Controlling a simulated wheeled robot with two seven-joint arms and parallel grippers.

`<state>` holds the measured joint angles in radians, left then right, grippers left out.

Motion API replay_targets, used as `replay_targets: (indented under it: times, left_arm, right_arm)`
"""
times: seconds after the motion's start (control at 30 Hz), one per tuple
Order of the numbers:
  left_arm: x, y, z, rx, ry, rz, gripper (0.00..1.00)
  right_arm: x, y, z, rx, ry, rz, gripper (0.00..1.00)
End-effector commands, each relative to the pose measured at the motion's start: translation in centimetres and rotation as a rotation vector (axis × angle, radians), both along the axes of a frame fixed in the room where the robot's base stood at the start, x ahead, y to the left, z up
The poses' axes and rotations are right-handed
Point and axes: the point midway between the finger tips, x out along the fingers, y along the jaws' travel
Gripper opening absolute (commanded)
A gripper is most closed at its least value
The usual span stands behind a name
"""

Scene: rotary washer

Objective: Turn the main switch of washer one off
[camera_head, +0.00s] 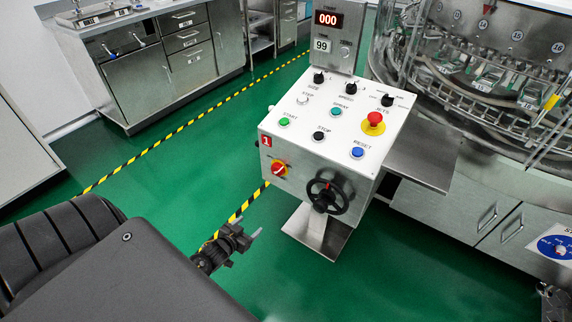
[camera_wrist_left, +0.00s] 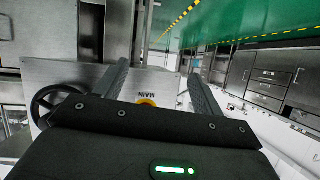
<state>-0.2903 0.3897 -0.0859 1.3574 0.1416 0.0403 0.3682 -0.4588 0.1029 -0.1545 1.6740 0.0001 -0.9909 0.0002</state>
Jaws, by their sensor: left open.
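The main switch (camera_head: 280,169) is a red knob on a yellow plate. It sits on the left of the front face of the white control box, below a red label reading 1. The knob looks turned diagonally. My left gripper (camera_head: 252,234) is open and empty, below and left of the switch and apart from it. In the left wrist view, my left gripper's fingers (camera_wrist_left: 158,70) spread to either side of the switch (camera_wrist_left: 147,102), which is mostly hidden by the gripper body. The word MAIN shows beside it. A dark part at the right edge may be my right gripper; its fingers are unclear.
A black handwheel (camera_head: 328,196) sits right of the switch. The box top (camera_head: 325,125) carries buttons, knobs and a red emergency stop (camera_head: 374,121). The steel washer (camera_head: 480,80) stands at right. Steel cabinets (camera_head: 165,55) stand at back left. Green floor is clear between.

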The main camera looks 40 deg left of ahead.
Motion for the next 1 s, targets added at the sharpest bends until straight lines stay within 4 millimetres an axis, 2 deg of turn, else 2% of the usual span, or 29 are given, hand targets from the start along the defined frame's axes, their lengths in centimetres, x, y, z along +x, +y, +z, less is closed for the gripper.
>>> replay_targets:
  times: [0.03,0.1,0.2,0.33,0.43,0.67,1.0]
  left_arm:
    - [2.1,0.6,1.7,-0.006,-0.097,-0.014,0.69]
    - [4.0,0.9,5.3,-0.019,-0.210,-0.032,0.69]
    - [5.7,0.9,9.3,-0.039,-0.327,-0.057,0.69]
    - [6.5,0.8,12.4,-0.054,-0.409,-0.080,0.69]
    - [6.7,0.7,13.4,-0.059,-0.431,-0.087,0.69]
    - [7.8,0.7,13.5,-0.059,-0.434,-0.087,0.69]
    - [13.9,0.9,13.4,-0.058,-0.433,-0.086,0.69]
  right_arm:
    - [0.8,0.1,0.4,0.003,-0.019,-0.002,0.36]
    - [1.4,0.2,2.4,0.003,-0.030,-0.004,0.36]
    - [1.8,0.2,4.7,0.003,-0.042,-0.007,0.36]
    - [1.8,0.1,6.6,0.004,-0.049,-0.008,0.36]
    - [1.8,0.1,7.2,0.004,-0.052,-0.009,0.36]
    - [1.8,0.1,7.6,0.004,-0.053,-0.009,0.36]
    - [1.7,0.1,9.1,0.005,-0.065,-0.010,0.36]
